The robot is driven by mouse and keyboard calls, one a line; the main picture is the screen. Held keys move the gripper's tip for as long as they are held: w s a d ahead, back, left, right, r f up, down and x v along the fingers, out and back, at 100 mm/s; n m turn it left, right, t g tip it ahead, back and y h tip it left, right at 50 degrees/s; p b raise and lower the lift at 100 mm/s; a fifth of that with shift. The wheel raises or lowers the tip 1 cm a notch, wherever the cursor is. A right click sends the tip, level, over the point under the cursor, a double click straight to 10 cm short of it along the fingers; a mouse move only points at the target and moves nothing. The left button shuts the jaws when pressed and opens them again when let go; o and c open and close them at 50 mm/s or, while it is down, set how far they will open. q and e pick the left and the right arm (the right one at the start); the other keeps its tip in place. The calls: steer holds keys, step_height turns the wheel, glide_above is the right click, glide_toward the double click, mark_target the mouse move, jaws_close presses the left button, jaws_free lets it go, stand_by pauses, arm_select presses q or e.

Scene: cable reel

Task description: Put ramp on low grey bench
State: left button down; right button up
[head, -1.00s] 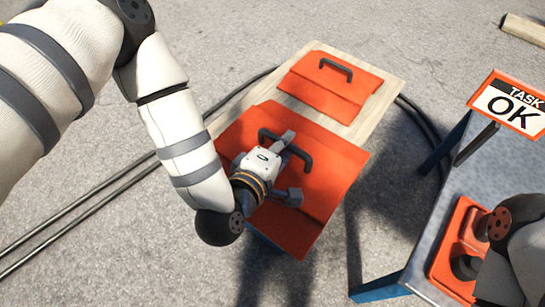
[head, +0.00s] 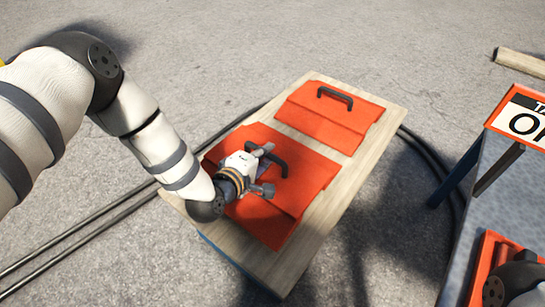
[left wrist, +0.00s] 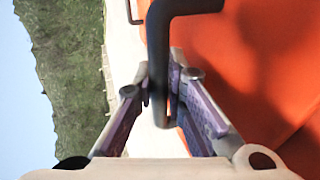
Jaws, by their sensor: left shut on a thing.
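The nearer orange ramp (head: 305,182) has a dark arched handle (head: 270,157). My left gripper (head: 266,170) is shut on this handle; the left wrist view shows its fingers (left wrist: 160,92) on either side of the dark bar, with the orange ramp (left wrist: 250,50) beside it. The ramp lies flat over the near half of a pale wood-topped stand (head: 300,255); I cannot tell whether it bears fully on it. A second orange ramp with a handle (head: 320,120) lies at the stand's far end. A grey-topped bench (head: 490,195) stands at the right. My right gripper is out of view.
A TASK OK sign (head: 522,120) stands on the grey bench, cut off by the frame. An orange tray (head: 482,265) sits there near my right arm. Dark cables (head: 95,227) run along the concrete floor. A wooden beam (head: 520,62) lies at the back right.

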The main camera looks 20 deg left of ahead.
arm_select(q)
steer(key=shift+w+a+f, duration=0.1)
steer(key=shift+w+f, duration=0.05)
steer(key=shift+w, duration=0.05)
steer(key=f+b, duration=0.1)
steer(key=f, duration=0.1)
steer(key=f+b, duration=0.1)
steer(key=shift+w+a+f, duration=0.15)
steer(key=shift+w+f, duration=0.05)
steer(key=shift+f, duration=0.2)
steer(key=shift+r, duration=0.15)
steer(key=c, duration=1.6)
jaws_free()
steer(key=shift+s+f, duration=0.1)
steer(key=shift+f, duration=0.15)
steer(key=shift+c, duration=0.2)
steer(key=shift+s+a+r+p, duration=0.1)
steer(key=shift+s+r+p, duration=0.15)
steer(key=shift+r+p, duration=0.05)
steer(key=p+v, duration=0.3)
steer(key=v, duration=0.8)
steer(key=shift+s+p, duration=0.2)
steer(key=shift+p, duration=0.1)
